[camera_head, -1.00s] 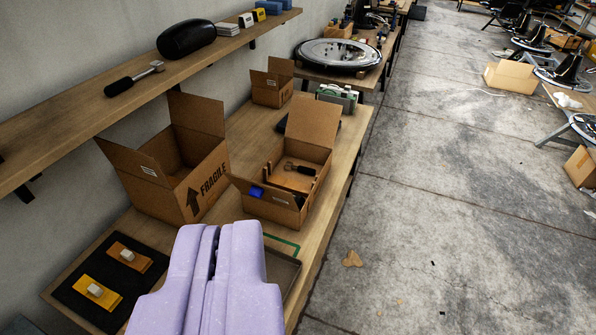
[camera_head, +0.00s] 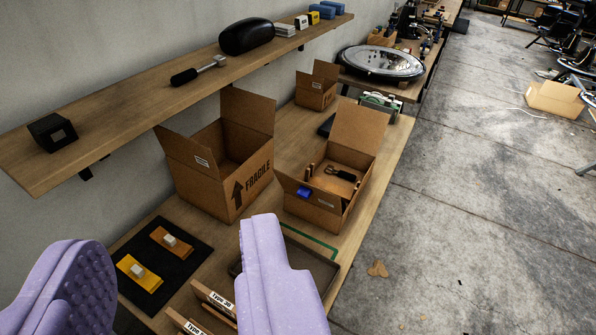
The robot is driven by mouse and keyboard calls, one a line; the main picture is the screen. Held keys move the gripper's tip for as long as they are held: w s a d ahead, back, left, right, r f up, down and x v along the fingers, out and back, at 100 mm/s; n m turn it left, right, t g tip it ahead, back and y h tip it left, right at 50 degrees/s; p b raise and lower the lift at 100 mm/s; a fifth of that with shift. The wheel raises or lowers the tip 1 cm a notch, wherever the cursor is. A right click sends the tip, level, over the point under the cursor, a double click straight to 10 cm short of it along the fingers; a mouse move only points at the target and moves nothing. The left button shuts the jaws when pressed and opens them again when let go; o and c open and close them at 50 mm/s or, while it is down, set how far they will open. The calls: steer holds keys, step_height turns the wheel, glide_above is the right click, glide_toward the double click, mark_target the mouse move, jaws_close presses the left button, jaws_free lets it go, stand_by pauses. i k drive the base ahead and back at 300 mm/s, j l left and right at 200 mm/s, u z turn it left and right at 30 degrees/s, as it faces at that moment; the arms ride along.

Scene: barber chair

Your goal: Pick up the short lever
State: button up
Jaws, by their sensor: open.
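A short lever (camera_head: 342,174) with a black handle and a metal end lies in an open cardboard box on the workbench. A longer-looking lever (camera_head: 198,71) with a black handle and metal head lies on the wall shelf. My gripper (camera_head: 168,232) is open and empty, with its two lilac fingers wide apart at the bottom of the view. It is nearer to me than the box and apart from both levers. The box's front flap and walls hide part of its inside.
A tall FRAGILE box (camera_head: 222,165) stands left of the lever's open box (camera_head: 316,217). A black mat (camera_head: 165,262) holds yellow and orange blocks. A tray (camera_head: 318,268) and labelled dividers (camera_head: 213,298) are near the right finger. A black cube (camera_head: 52,131) sits on the shelf.

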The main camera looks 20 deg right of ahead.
mark_target(330, 169)
steer(key=i+l+u, duration=0.15)
steer(key=u, duration=0.2)
steer(key=i+l+u, duration=0.15)
steer(key=l+u, duration=0.2)
steer(key=i+l+u, duration=0.1)
steer(key=l+u, duration=0.25)
steer(key=i+l+u, duration=0.25)
steer(key=l, duration=1.15)
steer(key=l+u, duration=0.3)
steer(key=l, duration=2.6)
